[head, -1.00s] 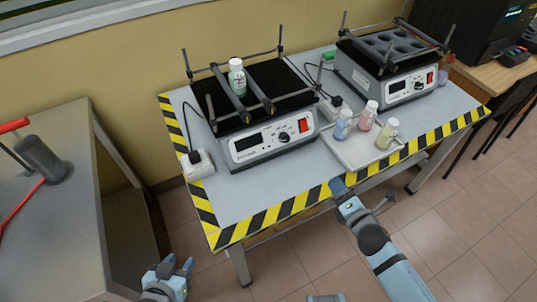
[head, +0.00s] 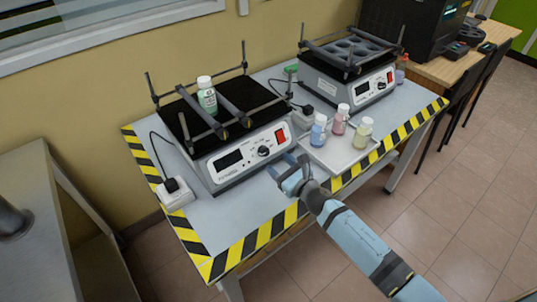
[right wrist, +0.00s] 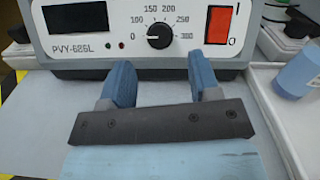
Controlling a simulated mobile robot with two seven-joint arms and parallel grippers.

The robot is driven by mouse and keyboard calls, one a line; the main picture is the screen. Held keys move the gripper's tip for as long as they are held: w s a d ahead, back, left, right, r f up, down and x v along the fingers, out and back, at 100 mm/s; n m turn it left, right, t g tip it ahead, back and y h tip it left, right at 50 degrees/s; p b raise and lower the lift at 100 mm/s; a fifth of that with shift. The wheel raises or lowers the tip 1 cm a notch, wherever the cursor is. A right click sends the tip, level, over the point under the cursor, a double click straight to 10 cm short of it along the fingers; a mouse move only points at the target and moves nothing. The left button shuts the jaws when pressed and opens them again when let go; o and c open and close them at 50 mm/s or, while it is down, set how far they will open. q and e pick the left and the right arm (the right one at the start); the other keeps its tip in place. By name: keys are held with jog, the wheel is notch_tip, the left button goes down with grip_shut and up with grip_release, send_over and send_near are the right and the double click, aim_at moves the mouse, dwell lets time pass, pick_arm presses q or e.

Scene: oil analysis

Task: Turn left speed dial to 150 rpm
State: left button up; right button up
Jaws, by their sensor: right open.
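The left shaker (head: 225,150) stands on the table with a dark display and a red switch. Its speed dial (head: 263,151) is a black knob on the front panel. My right gripper (head: 283,167) is open and empty in front of the panel. In the right wrist view its two blue fingers (right wrist: 160,78) stand apart below the dial, not touching it. My left gripper is out of view.
A bottle (head: 207,100) stands on the left shaker's platform, between bars. A tray (head: 345,162) with three bottles is right of my right gripper. A second shaker (head: 350,85) stands farther back. A white power socket (head: 174,194) is at the left. The table's front left is clear.

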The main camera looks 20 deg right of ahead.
aim_at(267, 153)
jog(key=x, duration=0.5)
jog(key=shift+w+a, duration=0.1)
jog(key=shift+w, duration=0.1)
jog(key=c, duration=0.9)
